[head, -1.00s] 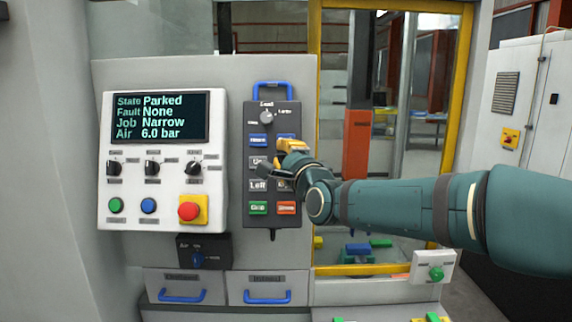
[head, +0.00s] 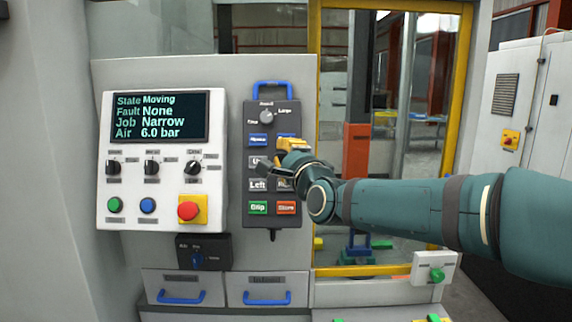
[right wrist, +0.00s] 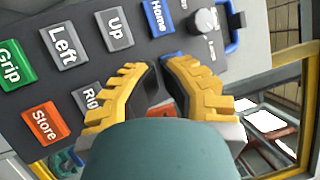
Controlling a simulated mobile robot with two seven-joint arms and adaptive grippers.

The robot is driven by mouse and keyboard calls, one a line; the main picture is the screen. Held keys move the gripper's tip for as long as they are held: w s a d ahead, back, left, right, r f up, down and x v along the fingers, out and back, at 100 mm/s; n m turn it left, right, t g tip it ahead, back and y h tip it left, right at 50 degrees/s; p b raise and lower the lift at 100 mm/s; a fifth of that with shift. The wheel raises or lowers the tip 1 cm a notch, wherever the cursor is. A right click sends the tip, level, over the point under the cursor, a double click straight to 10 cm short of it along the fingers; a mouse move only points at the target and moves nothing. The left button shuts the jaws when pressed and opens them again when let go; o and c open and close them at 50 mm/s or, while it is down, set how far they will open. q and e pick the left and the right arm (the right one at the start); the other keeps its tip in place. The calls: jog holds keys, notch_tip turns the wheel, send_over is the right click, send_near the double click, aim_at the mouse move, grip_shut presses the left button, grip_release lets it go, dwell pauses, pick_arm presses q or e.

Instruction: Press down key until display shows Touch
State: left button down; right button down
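The display (head: 160,117) in the head view reads State Moving, Fault None, Job Narrow, Air 6.0 bar. The dark hand pendant (head: 250,118) hangs to its right with labelled keys. My right gripper (head: 283,145) is against or just over the pendant's right key column. The Down key is hidden behind it. In the right wrist view my right gripper (right wrist: 160,65) has its yellow fingertips almost together with nothing held. The Up key (right wrist: 115,29) and Home key (right wrist: 159,17) lie beyond the tips. Contact with a key cannot be told. My left gripper is out of view.
The panel's red emergency button (head: 188,211) and knobs are left of the pendant. The Store key (head: 286,208) and Left key (head: 258,185) are close below my gripper. A yellow-framed window (head: 314,90) stands to the right, with blue parts (head: 357,249) behind it.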

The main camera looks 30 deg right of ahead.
jog(key=shift+s+a, duration=0.15)
jog(key=shift+s, duration=0.05)
jog(key=s, duration=0.1)
jog(key=s+a+r, duration=0.1)
jog(key=s+a, duration=0.1)
jog(key=s, duration=0.1)
jog(key=shift+a+r, duration=0.2)
jog(key=shift+r, duration=0.2)
jog(key=shift+w, duration=0.1)
dwell(0.7)
